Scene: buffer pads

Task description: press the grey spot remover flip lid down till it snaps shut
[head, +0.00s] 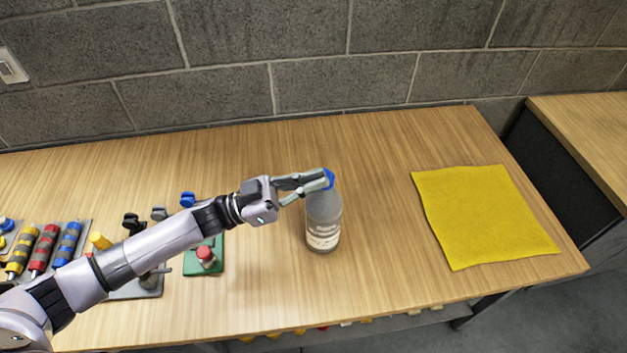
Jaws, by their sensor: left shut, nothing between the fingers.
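The spot remover bottle (324,217), grey with a pale label low on its front, stands upright near the middle of the wooden table. My left gripper (328,180) is shut and empty, with its blue-tipped fingers at the top of the bottle. The fingers cover the bottle's top, so I cannot see the flip lid or tell whether it is open or shut. I cannot tell whether the fingertips touch it. My right gripper is not in view.
A yellow cloth (485,215) lies flat on the right of the table (380,285). A green block with a red knob (205,256) and several coloured handled tools on a tray (85,235) stand at the left, partly behind my arm. A grey block wall (340,80) runs behind.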

